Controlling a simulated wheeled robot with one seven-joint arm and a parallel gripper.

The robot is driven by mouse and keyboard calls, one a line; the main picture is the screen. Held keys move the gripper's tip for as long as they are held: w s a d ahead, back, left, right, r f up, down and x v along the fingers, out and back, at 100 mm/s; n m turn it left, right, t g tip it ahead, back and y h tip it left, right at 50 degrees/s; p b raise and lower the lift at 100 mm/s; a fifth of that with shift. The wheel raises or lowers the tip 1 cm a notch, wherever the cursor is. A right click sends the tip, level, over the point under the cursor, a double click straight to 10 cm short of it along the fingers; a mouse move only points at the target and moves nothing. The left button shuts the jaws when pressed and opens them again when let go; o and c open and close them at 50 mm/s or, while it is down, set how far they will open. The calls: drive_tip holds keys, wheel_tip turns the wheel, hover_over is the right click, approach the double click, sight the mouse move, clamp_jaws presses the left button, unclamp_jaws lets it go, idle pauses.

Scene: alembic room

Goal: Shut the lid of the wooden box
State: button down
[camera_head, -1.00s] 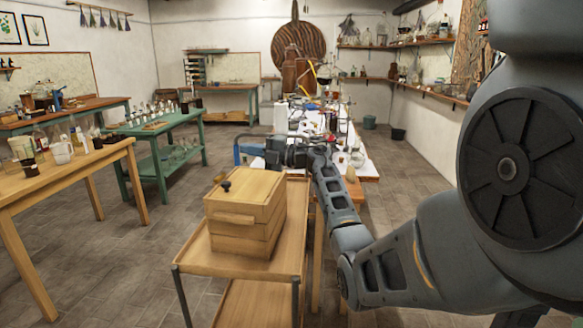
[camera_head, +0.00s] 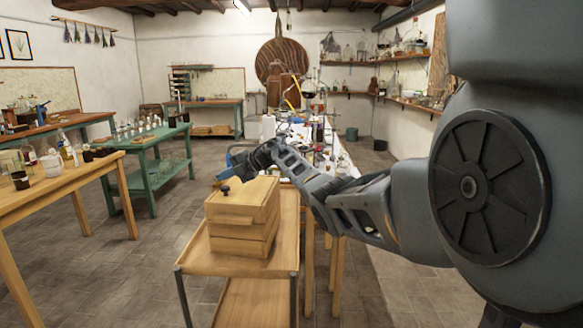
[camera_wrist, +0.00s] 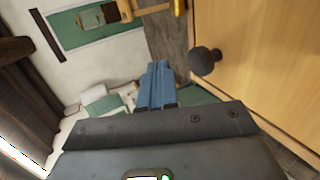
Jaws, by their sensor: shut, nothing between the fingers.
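The wooden box (camera_head: 240,238) stands on a small wooden cart. Its lid (camera_head: 246,196) appears to lie flat on top, with a dark round knob (camera_head: 225,190) near its left edge. I cannot tell whether a small gap is left under the lid. My gripper (camera_head: 224,173) is behind the box's far left corner, partly hidden by my wrist. In the wrist view, its blue fingers (camera_wrist: 158,86) are together and empty. The knob (camera_wrist: 205,61) and wooden surface (camera_wrist: 262,55) are just right of them, apart from the fingers in the picture.
The cart top (camera_head: 287,240) has bare room right of the box. A cluttered white table (camera_head: 318,150) stands behind. A wooden table (camera_head: 62,195) and a green table (camera_head: 150,143) are at the left, with open floor between them and the cart.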

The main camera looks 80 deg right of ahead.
drive_tip(key=shift+w+f, duration=0.25)
drive_tip(key=shift+f, duration=0.2)
drive_tip(key=shift+w+f, duration=0.2)
drive_tip(key=shift+f, duration=0.25)
drive_tip(key=shift+w+r+p, duration=0.1)
drive_tip(key=shift+r+p, duration=0.45)
drive_tip(key=shift+r, duration=0.05)
wheel_tip(320, 180, up, 13)
drive_tip(key=p, duration=0.2)
drive_tip(key=shift+w+a+f, duration=0.15)
drive_tip(key=shift+a, duration=0.1)
